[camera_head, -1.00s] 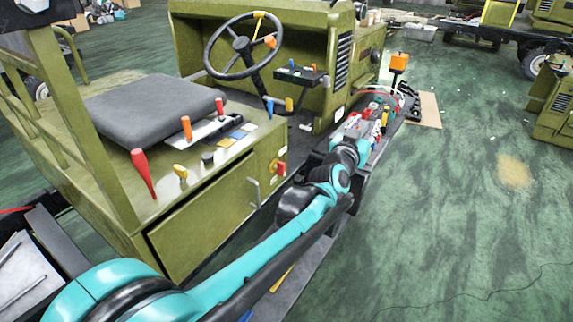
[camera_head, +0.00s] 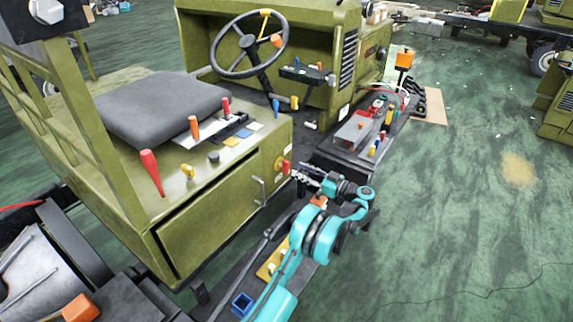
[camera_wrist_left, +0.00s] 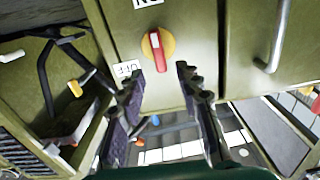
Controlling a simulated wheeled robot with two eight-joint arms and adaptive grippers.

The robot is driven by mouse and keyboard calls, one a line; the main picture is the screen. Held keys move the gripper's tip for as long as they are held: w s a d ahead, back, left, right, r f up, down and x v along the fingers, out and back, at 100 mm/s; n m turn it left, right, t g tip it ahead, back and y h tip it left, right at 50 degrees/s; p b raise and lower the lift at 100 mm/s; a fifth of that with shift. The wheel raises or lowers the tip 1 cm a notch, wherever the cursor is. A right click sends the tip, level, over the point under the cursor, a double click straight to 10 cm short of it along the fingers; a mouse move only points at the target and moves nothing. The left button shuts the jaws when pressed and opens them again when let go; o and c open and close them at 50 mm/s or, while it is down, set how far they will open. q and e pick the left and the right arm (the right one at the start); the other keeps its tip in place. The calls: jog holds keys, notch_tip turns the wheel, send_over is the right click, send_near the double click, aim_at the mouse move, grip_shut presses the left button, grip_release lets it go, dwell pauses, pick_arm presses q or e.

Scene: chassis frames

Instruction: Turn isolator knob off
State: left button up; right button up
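The isolator knob is a red handle on a round yellow plate on the green side panel of the chassis. In the head view the knob (camera_head: 284,166) is at the panel's right end. In the left wrist view the knob (camera_wrist_left: 157,50) is upright in the picture, between labels; the lower one reads upside down. My left gripper (camera_head: 297,174) is close to the knob in the head view. In the left wrist view its fingers (camera_wrist_left: 160,75) are apart and empty, with the knob just beyond their tips. My right gripper is not in view.
A metal door handle (camera_head: 260,190) stands out from the panel beside the knob. A side step (camera_head: 345,150) with tools lies beyond my left arm. Coloured levers and a seat (camera_head: 160,105) are above the panel.

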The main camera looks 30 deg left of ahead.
aim_at(289, 166)
pick_arm(q)
jog(key=a+b, duration=0.1)
jog(key=a, duration=0.5)
jog(key=shift+w+a+b, duration=0.2)
jog(key=shift+a+b, duration=0.05)
jog(key=shift+b, duration=0.15)
jog(key=shift+a, duration=0.45)
grip_shut()
